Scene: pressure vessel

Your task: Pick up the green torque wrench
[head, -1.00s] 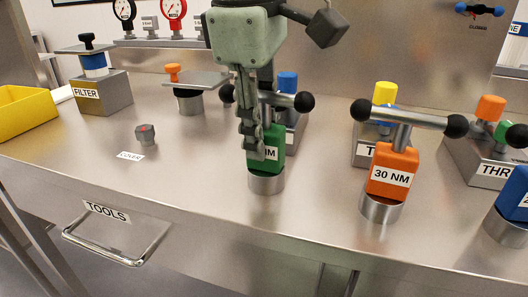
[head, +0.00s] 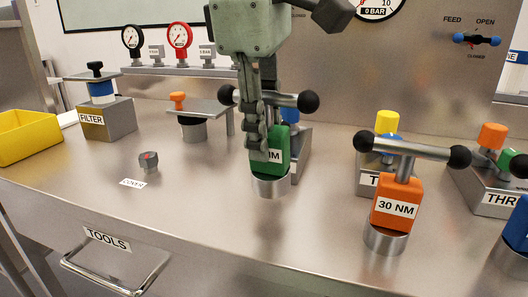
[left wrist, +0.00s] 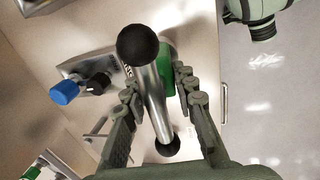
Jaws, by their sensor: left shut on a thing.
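The green torque wrench (head: 282,145) is upright, with a metal T-bar ending in black balls and a metal socket at its foot. My left gripper (head: 261,142) comes from above and is shut on it. The socket hangs a little above the steel bench, with a soft shadow below. The fingers hide part of the green body and its label. In the left wrist view the T-bar and part of the green wrench (left wrist: 167,72) lie between the fingers (left wrist: 160,90). My right gripper is not seen.
An orange 30 NM wrench (head: 398,200) stands to the right, and a blue one (head: 517,225) at the right edge. Labelled blocks with coloured knobs stand behind. A yellow bin (head: 25,140) is at the left. The bench (head: 200,220) is clear at front left.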

